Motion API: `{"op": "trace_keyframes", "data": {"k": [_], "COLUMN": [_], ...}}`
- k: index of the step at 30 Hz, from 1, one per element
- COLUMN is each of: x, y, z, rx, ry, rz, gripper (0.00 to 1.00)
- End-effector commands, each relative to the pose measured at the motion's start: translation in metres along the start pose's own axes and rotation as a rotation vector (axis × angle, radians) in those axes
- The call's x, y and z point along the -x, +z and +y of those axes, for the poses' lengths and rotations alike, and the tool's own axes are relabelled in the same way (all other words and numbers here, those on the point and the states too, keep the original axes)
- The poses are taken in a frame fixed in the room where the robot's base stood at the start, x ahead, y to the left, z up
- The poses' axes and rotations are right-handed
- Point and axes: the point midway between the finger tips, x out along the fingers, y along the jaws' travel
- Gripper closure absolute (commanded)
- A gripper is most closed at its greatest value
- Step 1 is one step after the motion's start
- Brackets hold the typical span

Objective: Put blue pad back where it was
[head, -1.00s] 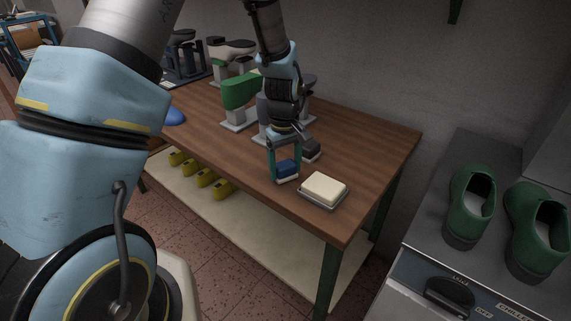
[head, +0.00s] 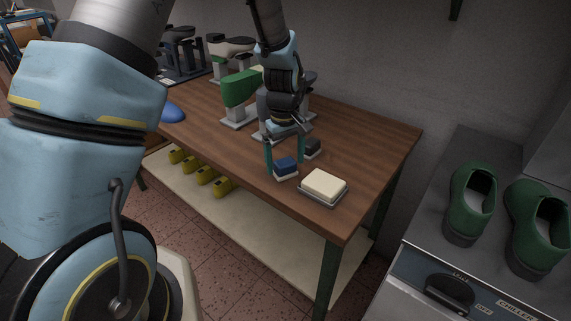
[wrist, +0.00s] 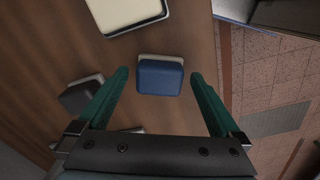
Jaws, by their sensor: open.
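The blue pad (head: 286,165) sits on the wooden table near its front edge, with a pale layer under it. In the wrist view the blue pad (wrist: 160,78) lies between and a little beyond the fingertips. My gripper (head: 284,158) is open just above the pad, with a finger to either side and clear gaps in the wrist view (wrist: 158,75). A cream block (head: 325,184) in a grey tray (head: 318,202) stands just right of the pad.
A dark block (head: 312,147) stands behind the pad. Green and grey shoe lasts on stands (head: 240,92) are further back. A blue dome (head: 172,112) lies at the left edge. Green shoes (head: 470,200) stand on the right-hand unit. The table's right part is clear.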

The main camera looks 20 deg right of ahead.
Motion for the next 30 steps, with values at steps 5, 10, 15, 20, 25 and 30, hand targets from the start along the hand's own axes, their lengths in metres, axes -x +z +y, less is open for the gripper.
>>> {"op": "trace_keyframes", "data": {"k": [5, 10, 15, 20, 25, 30], "x": [0.035, 0.071, 0.096, 0.106, 0.108, 0.112], "y": [-0.001, -0.001, -0.001, 0.0, -0.001, -0.022], "z": [0.002, 0.001, 0.001, 0.0, -0.003, -0.056], "rx": [-0.002, -0.001, 0.0, 0.0, 0.0, -0.018], "ry": [0.006, 0.004, 0.004, 0.001, 0.001, 0.013], "rz": [0.005, 0.004, 0.004, 0.002, 0.002, 0.019], "gripper": [0.0, 0.0, 0.0, 0.0, 0.0, 0.0]}}
